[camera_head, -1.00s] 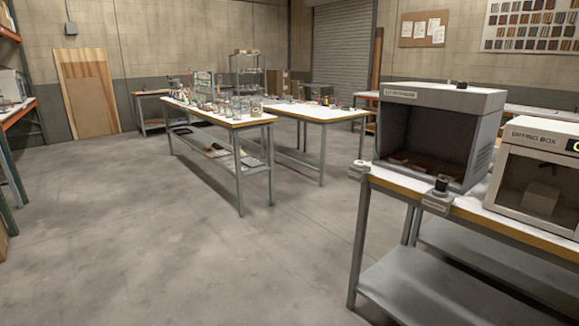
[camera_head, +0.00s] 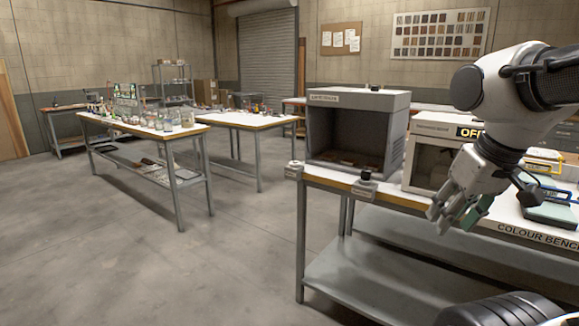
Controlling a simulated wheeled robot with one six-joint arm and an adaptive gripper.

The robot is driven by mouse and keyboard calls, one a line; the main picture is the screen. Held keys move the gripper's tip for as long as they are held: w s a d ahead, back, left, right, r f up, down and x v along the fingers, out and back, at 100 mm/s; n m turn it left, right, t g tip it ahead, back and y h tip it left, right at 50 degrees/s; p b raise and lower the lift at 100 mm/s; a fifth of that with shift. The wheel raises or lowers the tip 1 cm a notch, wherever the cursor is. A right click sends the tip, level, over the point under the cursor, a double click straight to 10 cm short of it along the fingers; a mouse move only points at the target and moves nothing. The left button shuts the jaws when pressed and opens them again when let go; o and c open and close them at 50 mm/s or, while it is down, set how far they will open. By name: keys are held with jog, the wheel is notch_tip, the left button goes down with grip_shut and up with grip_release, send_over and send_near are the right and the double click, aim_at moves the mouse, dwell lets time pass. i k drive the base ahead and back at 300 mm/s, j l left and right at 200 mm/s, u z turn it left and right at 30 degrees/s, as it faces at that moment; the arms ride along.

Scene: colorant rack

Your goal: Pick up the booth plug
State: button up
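A small black piece, which looks like a plug (camera_head: 365,175), stands on a pale block at the front edge of the bench, before the grey booth (camera_head: 356,130). I cannot tell for sure that it is the booth plug. A second pale block (camera_head: 293,170) sits at the bench's left front corner. My gripper (camera_head: 456,214) hangs at the right, pointing down, in front of the bench edge and to the right of the black piece, apart from it. A greenish patch shows at its fingers; whether that is a pad or a held thing is unclear.
The drying box (camera_head: 428,155), with an OFF sign, stands right of the booth, partly behind my arm. A greenish device (camera_head: 551,208) sits on the bench at the right. Bench legs and a lower shelf (camera_head: 375,265) stand below. The floor at left is clear.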

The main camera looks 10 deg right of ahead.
aim_at(365, 174)
jog(key=i+z, duration=0.15)
jog(key=z, duration=0.25)
jog(key=i+j+z, duration=0.1)
jog(key=z, duration=0.3)
jog(key=i+j+z, duration=0.15)
jog(key=z, duration=0.2)
jog(key=i+j+z, duration=0.1)
jog(key=i+j, duration=0.2)
jog(key=i+j+z, duration=0.1)
jog(key=i+j, duration=0.15)
jog(key=j, duration=0.2)
jog(key=i+j+z, duration=0.1)
jog(key=i+j, duration=0.15)
jog(key=j, duration=0.15)
